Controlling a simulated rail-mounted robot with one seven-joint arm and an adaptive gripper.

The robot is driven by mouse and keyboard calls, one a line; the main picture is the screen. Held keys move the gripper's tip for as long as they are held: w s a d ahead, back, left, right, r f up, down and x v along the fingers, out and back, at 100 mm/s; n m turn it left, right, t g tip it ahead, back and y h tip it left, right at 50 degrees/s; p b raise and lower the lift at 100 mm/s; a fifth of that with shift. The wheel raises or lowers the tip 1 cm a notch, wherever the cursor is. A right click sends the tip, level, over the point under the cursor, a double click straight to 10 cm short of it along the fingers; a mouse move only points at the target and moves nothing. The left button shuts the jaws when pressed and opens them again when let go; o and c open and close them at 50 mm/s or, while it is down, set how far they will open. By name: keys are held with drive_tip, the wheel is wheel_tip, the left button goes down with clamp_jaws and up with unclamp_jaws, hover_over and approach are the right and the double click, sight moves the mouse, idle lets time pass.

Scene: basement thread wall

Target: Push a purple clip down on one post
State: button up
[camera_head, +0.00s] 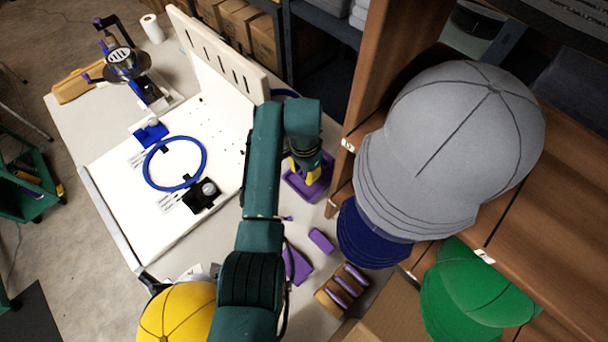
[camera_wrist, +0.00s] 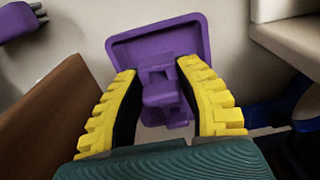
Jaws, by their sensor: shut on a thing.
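My gripper (camera_head: 306,173) points down over a purple tray (camera_head: 322,187) on the table, right of the white upright panel. In the wrist view, the yellow fingers of my gripper (camera_wrist: 158,72) are shut on a small stepped purple clip (camera_wrist: 163,96). The purple tray (camera_wrist: 123,48) lies behind the clip in that view. Whether the clip touches the tray I cannot tell. In the head view the clip is hidden by my gripper. I cannot make out with certainty which part is the post.
A white board (camera_head: 130,205) carries a blue ring (camera_head: 149,180) and a black fixture (camera_head: 203,198). A slotted white panel (camera_head: 215,65) stands behind it. A wooden block (camera_head: 332,303) holds purple pieces. A shelf with a grey cap (camera_head: 450,125) rises close on the right.

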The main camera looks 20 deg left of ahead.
wheel_tip(320, 180, up, 34)
drive_tip(key=p, duration=3)
drive_tip(key=shift+f, duration=0.2)
drive_tip(key=s+a+p, duration=0.2)
drive_tip(key=s+p, duration=0.6)
drive_tip(key=s, duration=0.7)
drive_tip(key=s+a+p, duration=0.2)
drive_tip(key=s+p, duration=0.7)
drive_tip(key=s, duration=0.7)
drive_tip(key=shift+w, duration=0.1)
